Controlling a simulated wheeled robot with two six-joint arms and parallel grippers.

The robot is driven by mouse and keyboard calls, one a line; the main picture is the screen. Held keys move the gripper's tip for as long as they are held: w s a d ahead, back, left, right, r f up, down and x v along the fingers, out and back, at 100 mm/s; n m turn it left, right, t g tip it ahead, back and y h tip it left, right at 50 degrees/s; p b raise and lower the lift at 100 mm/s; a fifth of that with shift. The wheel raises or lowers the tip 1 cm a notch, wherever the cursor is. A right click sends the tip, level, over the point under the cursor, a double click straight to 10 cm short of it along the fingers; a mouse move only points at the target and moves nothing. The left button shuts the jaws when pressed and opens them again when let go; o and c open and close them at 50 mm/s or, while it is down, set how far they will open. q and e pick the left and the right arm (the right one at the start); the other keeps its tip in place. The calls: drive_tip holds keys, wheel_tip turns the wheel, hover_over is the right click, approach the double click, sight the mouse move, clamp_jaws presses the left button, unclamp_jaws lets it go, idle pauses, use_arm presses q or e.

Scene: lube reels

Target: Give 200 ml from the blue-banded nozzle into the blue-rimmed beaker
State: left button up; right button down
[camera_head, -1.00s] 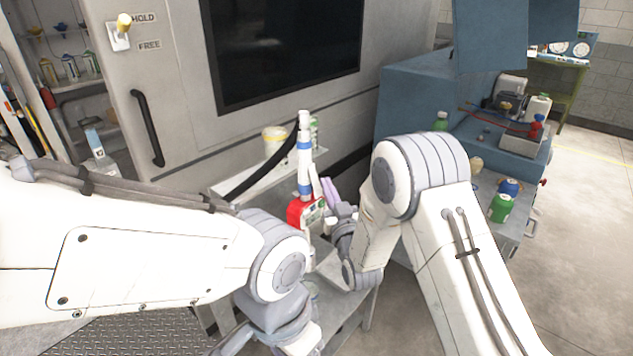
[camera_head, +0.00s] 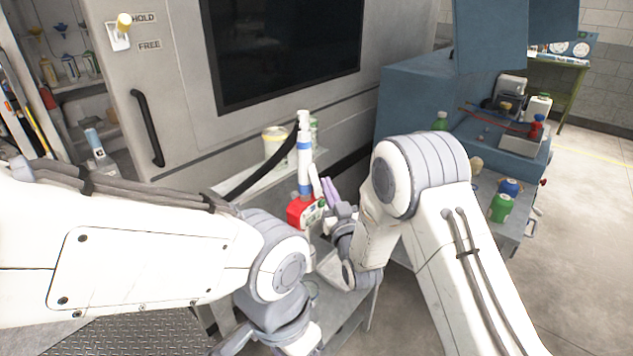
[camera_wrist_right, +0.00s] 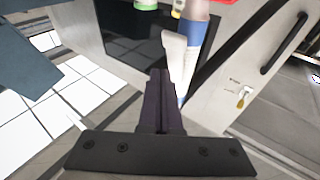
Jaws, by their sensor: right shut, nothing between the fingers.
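The nozzle (camera_head: 304,160) stands near upright in the middle of the head view, a white tube with blue bands. A red body with a display (camera_head: 303,213) is at its lower end, and a white lever (camera_head: 315,181) is beside it. My right gripper (camera_head: 330,189) is shut and empty, just right of the lever. In the right wrist view its dark fingers (camera_wrist_right: 160,92) are together, near the white lever (camera_wrist_right: 174,58) and the blue-banded tube (camera_wrist_right: 193,38). I cannot make out a blue-rimmed beaker.
A white tub (camera_head: 275,141) stands on the shelf behind the nozzle. A large grey cabinet (camera_head: 180,110) fills the back. Green (camera_head: 501,208) and blue (camera_head: 510,187) containers stand on the bench at the right. The floor at the far right is clear.

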drive_tip(key=shift+w+a+f+b, duration=0.1)
drive_tip(key=shift+w+a+b, duration=0.2)
drive_tip(key=shift+b, duration=0.1)
drive_tip(key=shift+w+a+f+b, duration=0.2)
drive_tip(key=shift+w+a+b, duration=0.05)
drive_tip(key=shift+a+b, duration=0.2)
idle(0.8)
drive_tip(key=shift+d, duration=0.1)
drive_tip(key=shift+s+d+r, duration=0.35)
drive_tip(key=shift+s+d, duration=0.2)
drive_tip(key=shift+d, duration=0.15)
drive_tip(key=shift+s+d+r, duration=0.25)
drive_tip(key=shift+s+d, duration=0.2)
drive_tip(key=shift+d, duration=0.2)
drive_tip(key=shift+s+d+r, duration=0.3)
drive_tip(key=shift+s+d, duration=0.2)
drive_tip(key=shift+d, duration=0.1)
drive_tip(key=shift+s+d+r, duration=0.25)
drive_tip(key=shift+s+d, duration=0.2)
drive_tip(key=shift+d, duration=0.2)
drive_tip(key=shift+a, duration=0.1)
